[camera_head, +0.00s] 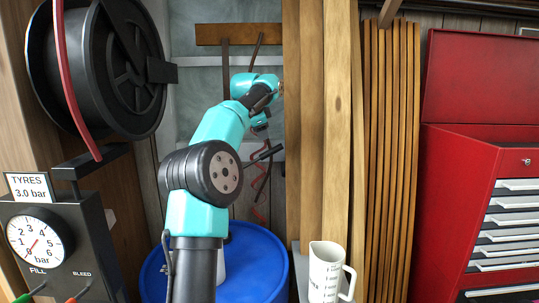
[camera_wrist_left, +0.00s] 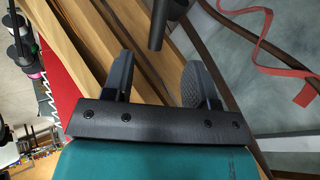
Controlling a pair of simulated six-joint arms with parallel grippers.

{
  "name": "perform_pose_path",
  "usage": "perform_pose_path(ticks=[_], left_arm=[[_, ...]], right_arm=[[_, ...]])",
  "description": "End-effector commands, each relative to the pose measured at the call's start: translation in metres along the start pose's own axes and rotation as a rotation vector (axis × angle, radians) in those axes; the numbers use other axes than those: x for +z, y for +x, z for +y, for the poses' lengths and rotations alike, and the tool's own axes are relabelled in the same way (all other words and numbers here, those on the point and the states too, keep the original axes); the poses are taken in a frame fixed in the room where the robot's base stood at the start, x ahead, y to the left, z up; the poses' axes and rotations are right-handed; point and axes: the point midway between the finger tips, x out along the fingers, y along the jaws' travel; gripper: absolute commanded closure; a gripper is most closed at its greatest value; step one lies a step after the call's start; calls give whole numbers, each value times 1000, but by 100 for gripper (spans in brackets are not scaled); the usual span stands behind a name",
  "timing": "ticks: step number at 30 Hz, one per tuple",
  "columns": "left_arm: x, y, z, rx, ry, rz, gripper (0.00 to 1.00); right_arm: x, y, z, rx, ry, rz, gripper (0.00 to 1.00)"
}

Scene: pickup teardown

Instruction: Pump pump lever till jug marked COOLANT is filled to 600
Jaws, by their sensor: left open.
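The jug (camera_head: 325,272) is white with a handle on its right and stands low in the head view, right of the blue drum (camera_head: 254,262). Its dark markings and fill level are too small to read. A thin black rod (camera_head: 262,153), perhaps the pump lever, slants above the drum, partly behind my arm. My left gripper (camera_head: 262,98) is up in front of the back wall, above that rod. In the left wrist view, its two fingers (camera_wrist_left: 158,68) are apart with nothing between them. A dark rod end (camera_wrist_left: 158,30) shows just beyond them; I cannot tell whether they touch.
Upright wooden planks (camera_head: 335,110) stand right of my left arm. A black hose reel (camera_head: 100,65) and a tyre gauge box (camera_head: 55,245) are at left. A red tool cabinet (camera_head: 480,200) is at right. A red coiled hose (camera_wrist_left: 268,45) hangs by the wall.

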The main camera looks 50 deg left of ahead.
Motion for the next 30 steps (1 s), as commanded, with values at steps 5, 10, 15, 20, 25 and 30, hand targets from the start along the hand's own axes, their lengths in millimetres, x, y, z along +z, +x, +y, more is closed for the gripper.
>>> perform_pose_path(ticks=[5, 10, 15, 20, 25, 30], left_arm=[[0, 32, 0, 1, 0, -1, 47], [0, 61, 0, 1, 0, -1, 47], [0, 90, 0, 1, 0, -1, 47], [0, 116, 0, 0, 0, -1, 47], [0, 134, 0, -1, -1, 0, 47], [0, 139, 0, -2, -1, 1, 47]], right_arm=[[0, 0, 0, 0, 0, 0, 60], [0, 0, 0, 0, 0, 0, 60], [0, 0, 0, 0, 0, 0, 60], [0, 0, 0, 0, 0, 0, 60], [0, 0, 0, 0, 0, 0, 60], [0, 0, 0, 0, 0, 0, 60]])
